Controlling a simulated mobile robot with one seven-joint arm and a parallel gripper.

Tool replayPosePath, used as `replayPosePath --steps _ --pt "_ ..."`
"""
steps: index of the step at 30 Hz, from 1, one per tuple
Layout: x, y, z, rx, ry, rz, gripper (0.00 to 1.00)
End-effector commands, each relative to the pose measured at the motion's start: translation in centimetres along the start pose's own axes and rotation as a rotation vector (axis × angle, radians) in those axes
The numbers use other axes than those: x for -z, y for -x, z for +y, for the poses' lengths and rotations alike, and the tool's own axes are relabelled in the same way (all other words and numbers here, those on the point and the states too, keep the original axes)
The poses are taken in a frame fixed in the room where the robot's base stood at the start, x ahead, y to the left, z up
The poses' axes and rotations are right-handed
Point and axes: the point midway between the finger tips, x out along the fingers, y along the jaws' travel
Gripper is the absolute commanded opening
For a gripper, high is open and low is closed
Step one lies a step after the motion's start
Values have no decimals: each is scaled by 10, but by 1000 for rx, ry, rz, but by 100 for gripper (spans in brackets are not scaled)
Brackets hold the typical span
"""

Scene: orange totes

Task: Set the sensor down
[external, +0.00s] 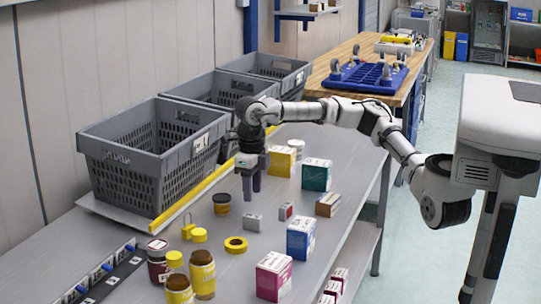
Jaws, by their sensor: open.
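A small grey block (253,222), which may be the sensor, lies on the grey table just below and in front of my gripper. A small red and white block (286,211) lies to its right; I cannot tell for certain which of the two is the sensor. My gripper (251,194) points straight down over the table, with its dark fingers apart and nothing visible between them. Its fingertips look close to the tabletop, a little behind the grey block. The exact gap to the surface cannot be told from this view.
Grey crates (122,160) line the table's left side behind a yellow strip (190,201). A teal box (316,174), blue box (301,238) and magenta box (273,276) stand right.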

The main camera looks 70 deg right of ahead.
Motion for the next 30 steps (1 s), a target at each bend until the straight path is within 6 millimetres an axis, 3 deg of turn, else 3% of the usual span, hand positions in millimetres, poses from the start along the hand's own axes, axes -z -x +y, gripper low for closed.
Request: replayPosePath --steps 7,17,20,23,26,30 --pt "0 28 0 0 0 0 41" --pt "0 31 0 0 1 1 41" --pt "0 32 11 -12 19 -4 41" --pt "4 36 54 -62 87 -27 41" --pt "19 44 131 -165 204 -61 41" --pt "74 66 254 -369 391 -92 41"
